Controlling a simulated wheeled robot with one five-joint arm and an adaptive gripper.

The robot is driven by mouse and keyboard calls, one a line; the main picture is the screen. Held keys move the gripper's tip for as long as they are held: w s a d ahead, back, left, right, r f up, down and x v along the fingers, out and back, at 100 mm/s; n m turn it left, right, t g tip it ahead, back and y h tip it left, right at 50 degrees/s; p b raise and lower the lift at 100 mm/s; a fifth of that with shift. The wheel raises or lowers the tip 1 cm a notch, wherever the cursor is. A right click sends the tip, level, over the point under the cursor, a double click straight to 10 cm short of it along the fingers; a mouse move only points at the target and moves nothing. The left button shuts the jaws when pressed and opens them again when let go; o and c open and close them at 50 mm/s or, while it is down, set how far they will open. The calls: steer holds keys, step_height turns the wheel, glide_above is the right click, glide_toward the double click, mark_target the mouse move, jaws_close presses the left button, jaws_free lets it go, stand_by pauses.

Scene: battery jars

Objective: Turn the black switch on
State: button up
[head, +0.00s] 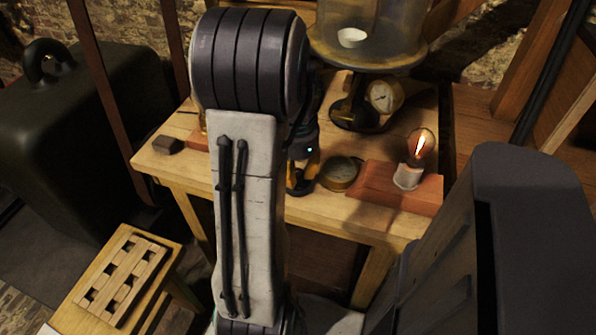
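My gripper (299,187) hangs over the front of the wooden table, pointing down, with dark and yellow parts showing to the right of my arm. My arm hides much of it, so I cannot tell whether its fingers are apart or hold anything. I cannot make out the black switch for certain; it may be behind my arm. A reddish wooden base (198,141) shows partly at the left edge of my arm. A bulb (421,146) glows in a white holder on another reddish wooden base (369,186) at the right.
A round brass instrument (340,173) lies just right of my gripper. Behind it, a dial gauge (384,96) stands under a glass vessel (372,25). A small dark block (167,145) lies at the table's (153,166) left. A stool (78,319) with a slotted wooden rack (124,275) stands front left.

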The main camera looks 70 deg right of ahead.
steer(key=o, duration=0.5)
steer(key=shift+w, duration=0.1)
steer(key=shift+c, duration=0.2)
step_height(320, 180, up, 12)
stand_by(0.3)
stand_by(0.8)
